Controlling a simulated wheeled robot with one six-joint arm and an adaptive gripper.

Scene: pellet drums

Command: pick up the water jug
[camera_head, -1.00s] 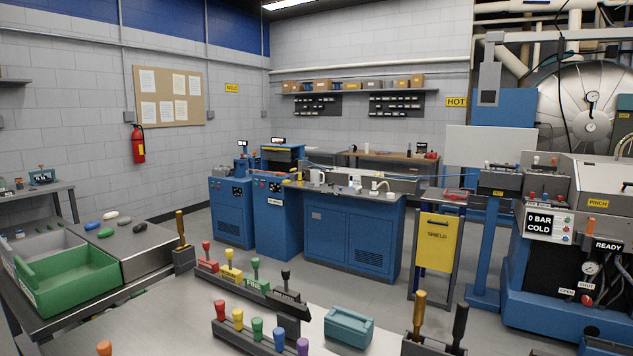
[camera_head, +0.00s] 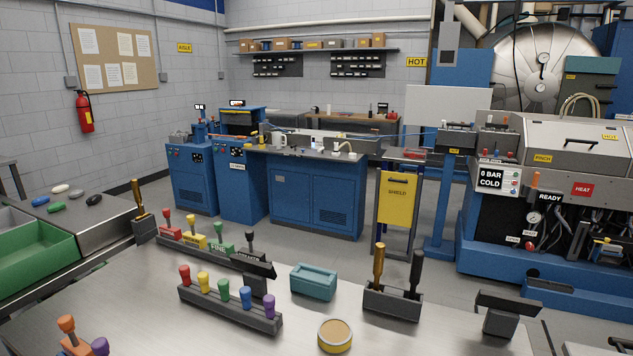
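A small white jug (camera_head: 279,140) stands upright on top of the blue cabinet bench (camera_head: 316,200) across the room. It looks like the water jug, but it is too small to see its handle clearly or whether it holds water. Small bottles and a white item stand to its right on the same bench top. My gripper is not in view.
A near metal table (camera_head: 150,310) fills the front, with a coloured-knob rack (camera_head: 232,308), a teal box (camera_head: 313,282) and a round tin (camera_head: 335,336). A yellow shield panel (camera_head: 397,197) stands right of the bench. Grey floor shows between table and bench.

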